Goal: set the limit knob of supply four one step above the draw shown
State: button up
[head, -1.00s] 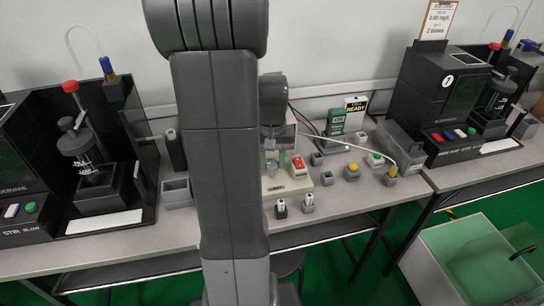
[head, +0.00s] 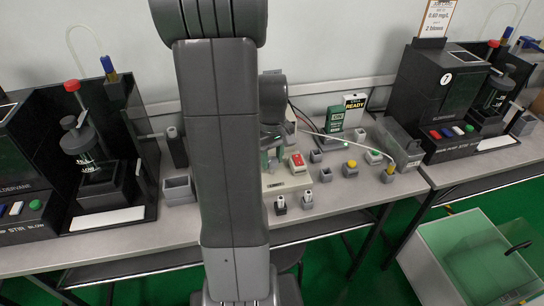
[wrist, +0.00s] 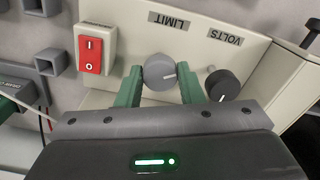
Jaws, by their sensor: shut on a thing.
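The supply's cream panel (wrist: 115,55) fills the middle of the wrist view. Its grey limit knob (wrist: 159,72), with a pale pointer line, sits beside the label LIMIT (wrist: 169,20). My gripper (wrist: 160,88) has its two green fingers on either side of this knob, shut on it. The darker volts knob (wrist: 222,85) is beside the right finger, near the label VOLTS (wrist: 225,36). A red rocker switch (wrist: 90,54) is on the left of the panel. In the head view the supply (head: 286,185) is partly hidden behind my arm. No draw reading is legible.
Several small grey holders stand right of the supply, one with a yellow top (head: 350,169). Dark test stations (head: 100,160) (head: 450,100) flank the bench.

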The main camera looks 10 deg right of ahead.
aim_at(272, 160)
jog(key=shift+w, duration=0.1)
jog(key=o, duration=1)
notch_tip(272, 160, up, 14)
jog(key=p, duration=0.1)
jog(key=shift+p, duration=0.4)
jog(key=shift+f, duration=0.15)
notch_tip(272, 160, down, 14)
jog(key=shift+r+b, duration=0.15)
jog(key=shift+b, duration=0.75)
jog(key=shift+r, duration=0.1)
